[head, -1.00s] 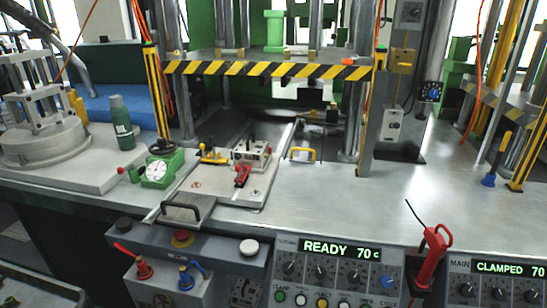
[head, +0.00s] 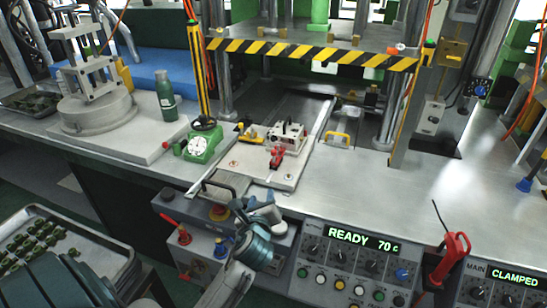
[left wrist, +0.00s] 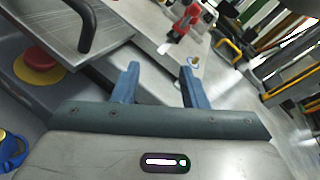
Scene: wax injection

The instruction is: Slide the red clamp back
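The red clamp (head: 277,157) sits on the front part of a pale mould plate (head: 250,172), just in front of a light block (head: 290,136). In the left wrist view the red clamp (left wrist: 187,20) is at the top, beyond my fingertips. My left gripper (head: 261,207) is in front of the plate, near the bench edge, apart from the clamp. Its two blue fingers are spread with nothing between them in the left wrist view (left wrist: 160,75). My right gripper is not in view.
A black-handled tray (head: 222,185) and a red button (head: 219,213) are close to my left gripper. A striped press beam (head: 310,54) spans above.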

